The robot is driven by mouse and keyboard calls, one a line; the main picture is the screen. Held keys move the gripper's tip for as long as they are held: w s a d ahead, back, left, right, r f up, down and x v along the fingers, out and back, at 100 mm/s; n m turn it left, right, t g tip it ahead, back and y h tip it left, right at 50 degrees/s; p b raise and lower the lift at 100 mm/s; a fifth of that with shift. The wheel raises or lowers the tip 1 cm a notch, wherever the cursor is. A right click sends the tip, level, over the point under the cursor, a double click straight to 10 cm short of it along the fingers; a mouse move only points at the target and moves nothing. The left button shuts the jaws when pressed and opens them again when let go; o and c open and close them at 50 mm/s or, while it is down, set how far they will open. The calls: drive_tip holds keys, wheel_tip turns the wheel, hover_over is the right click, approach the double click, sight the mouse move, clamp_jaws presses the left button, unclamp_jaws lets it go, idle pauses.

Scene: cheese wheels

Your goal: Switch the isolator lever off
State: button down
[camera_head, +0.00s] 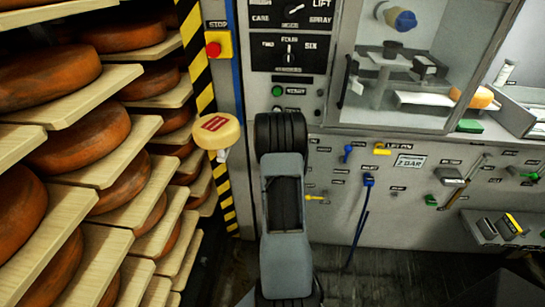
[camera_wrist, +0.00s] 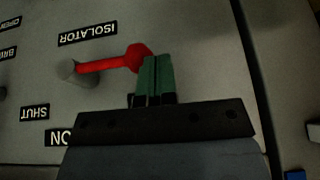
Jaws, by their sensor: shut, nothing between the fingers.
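In the wrist view the red isolator lever (camera_wrist: 105,64) runs roughly level across the picture, from a grey pivot (camera_wrist: 66,70) on the left to a thicker red knob on the right. The ISOLATOR label (camera_wrist: 88,34) appears upside down above it. My gripper (camera_wrist: 155,62) has its green fingers closed together with nothing between them. The fingertips are right beside the knob, overlapping its right edge in the picture; whether they touch it I cannot tell. In the head view my arm hides the lever and gripper.
In the wrist view, a SHUT label (camera_wrist: 35,113) and a partly hidden label (camera_wrist: 58,138) lie below the lever. In the head view, racks of cheese wheels (camera_head: 90,150) stand left, a red stop button (camera_head: 213,49) sits above, and levers and a blue hose (camera_head: 361,225) are right.

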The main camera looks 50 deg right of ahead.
drive_tip(key=v, duration=1.3)
drive_tip(key=shift+r, duration=0.35)
drive_tip(key=shift+s, duration=0.15)
drive_tip(key=s+a+f+g+y, duration=0.1)
drive_tip(key=s+a+f+y, duration=0.15)
drive_tip(key=a, duration=0.25)
drive_tip(key=s+a+r+n+p, duration=0.1)
drive_tip(key=s+a+r+n, duration=0.2)
drive_tip(key=a, duration=0.7)
drive_tip(key=s+a+r+n+y+p, duration=0.1)
drive_tip(key=s+a+r+n+p, duration=0.1)
drive_tip(key=a, duration=0.9)
drive_tip(key=s+a+r+n+t+p, duration=0.1)
drive_tip(key=s+a+r+n, duration=0.4)
drive_tip(key=a, duration=0.5)
drive_tip(key=shift+s+a+r, duration=0.15)
drive_tip(key=shift+s+r, duration=0.05)
drive_tip(key=shift+s, duration=0.05)
drive_tip(key=shift+y, duration=0.25)
